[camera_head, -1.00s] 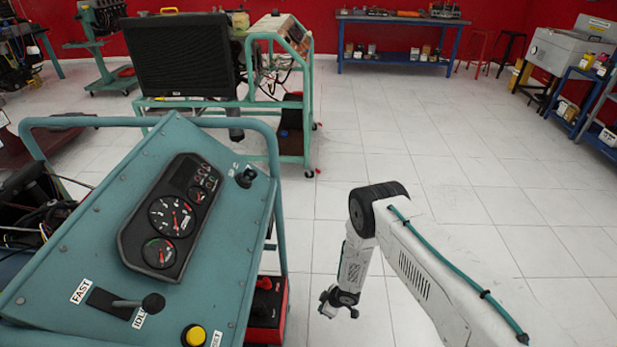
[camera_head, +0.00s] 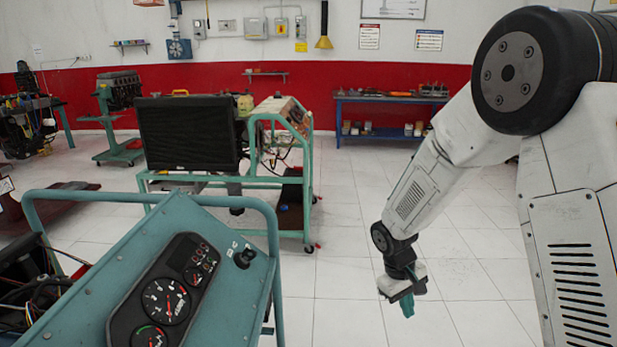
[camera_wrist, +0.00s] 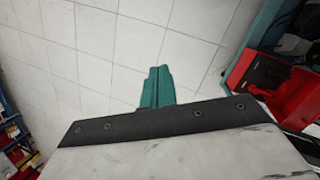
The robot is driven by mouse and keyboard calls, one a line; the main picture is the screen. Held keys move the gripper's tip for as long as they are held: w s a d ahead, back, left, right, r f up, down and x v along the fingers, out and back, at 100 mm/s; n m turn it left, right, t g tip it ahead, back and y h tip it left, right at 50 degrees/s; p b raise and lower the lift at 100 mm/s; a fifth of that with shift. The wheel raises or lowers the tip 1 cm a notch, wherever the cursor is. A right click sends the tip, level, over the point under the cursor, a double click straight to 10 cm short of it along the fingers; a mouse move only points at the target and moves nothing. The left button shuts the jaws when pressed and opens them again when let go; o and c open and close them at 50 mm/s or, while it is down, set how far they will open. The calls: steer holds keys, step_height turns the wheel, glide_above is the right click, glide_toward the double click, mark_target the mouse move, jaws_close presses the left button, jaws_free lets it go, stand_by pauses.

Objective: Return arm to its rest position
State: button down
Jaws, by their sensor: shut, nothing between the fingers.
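My gripper (camera_head: 407,300) hangs at the end of my folded white arm, right of centre in the head view, pointing down over the tiled floor. It is shut and empty; its teal fingers (camera_wrist: 157,87) show together in the wrist view. The teal engine trainer panel (camera_head: 200,240) stands to the left, apart from the gripper, with a black gauge cluster (camera_head: 165,293) and a key switch (camera_head: 245,257) on it. The lower part of the panel is out of the head view.
A red box (camera_wrist: 268,85) lies at the right of the wrist view. A teal-framed trainer with a black radiator (camera_head: 187,132) stands behind the panel. A blue workbench (camera_head: 385,115) is along the red wall. The white tiled floor (camera_head: 345,270) around the gripper is clear.

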steer(key=s+d+r+m+t+y, duration=0.2)
steer(key=s+r+m+t+y, duration=0.1)
steer(key=s+r, duration=2.4)
steer(key=shift+s+d+m, duration=0.35)
steer(key=shift+s+m, duration=0.05)
steer(key=shift+m, duration=0.5)
